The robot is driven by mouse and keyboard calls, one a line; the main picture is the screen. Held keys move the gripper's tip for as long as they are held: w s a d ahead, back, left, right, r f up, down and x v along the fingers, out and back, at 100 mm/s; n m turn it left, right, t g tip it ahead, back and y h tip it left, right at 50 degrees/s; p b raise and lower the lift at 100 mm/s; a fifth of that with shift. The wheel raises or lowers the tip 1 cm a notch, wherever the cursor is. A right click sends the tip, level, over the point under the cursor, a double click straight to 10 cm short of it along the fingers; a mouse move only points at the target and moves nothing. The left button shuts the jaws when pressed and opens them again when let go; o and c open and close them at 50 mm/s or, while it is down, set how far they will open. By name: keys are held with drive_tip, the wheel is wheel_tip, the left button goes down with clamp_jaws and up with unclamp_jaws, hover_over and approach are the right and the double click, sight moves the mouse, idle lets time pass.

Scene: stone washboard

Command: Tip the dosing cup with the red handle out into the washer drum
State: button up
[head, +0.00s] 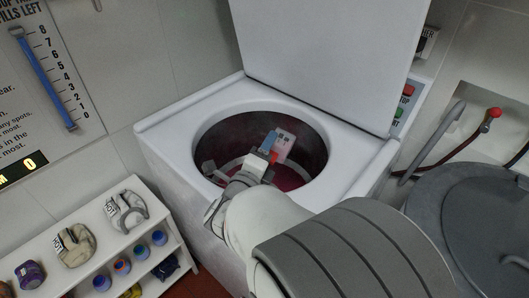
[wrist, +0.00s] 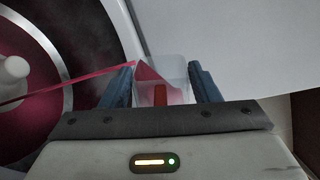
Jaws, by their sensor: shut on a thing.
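The dosing cup is a clear, boxy cup (wrist: 172,72) with a red handle (wrist: 160,95), held between the blue fingers of my gripper (wrist: 163,85) in the wrist view. Dark pink liquid lies slanted inside it, and a thin pink streak runs from it to the left across the drum. In the head view the cup (head: 285,144) is tilted over the washer's round opening, with my gripper (head: 273,148) shut on it. The washer drum (head: 232,135) is dark red inside; in the wrist view the drum (wrist: 55,50) is at the left.
The washer's white lid (head: 325,60) stands open behind the opening. The white rim (head: 170,125) surrounds the drum. A grey round-lidded bin (head: 470,215) and hoses are at the right.

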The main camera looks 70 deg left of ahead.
drive_tip(key=shift+s+a+r+n+p, duration=0.1)
drive_tip(key=shift+s+a+n+p, duration=0.35)
drive_tip(key=shift+n+p, duration=0.3)
drive_tip(key=shift+s+f+n+p, duration=0.2)
drive_tip(key=shift+f+n+p, duration=0.55)
drive_tip(key=shift+p, duration=0.1)
idle(0.7)
drive_tip(key=shift+s+a+r+n+p, duration=0.1)
drive_tip(key=shift+r+n+p, duration=0.35)
drive_tip(key=shift+p, duration=0.55)
drive_tip(key=shift+s+a+r+n+p, duration=0.1)
drive_tip(key=shift+r+n+p, duration=0.35)
drive_tip(key=shift+p, duration=0.5)
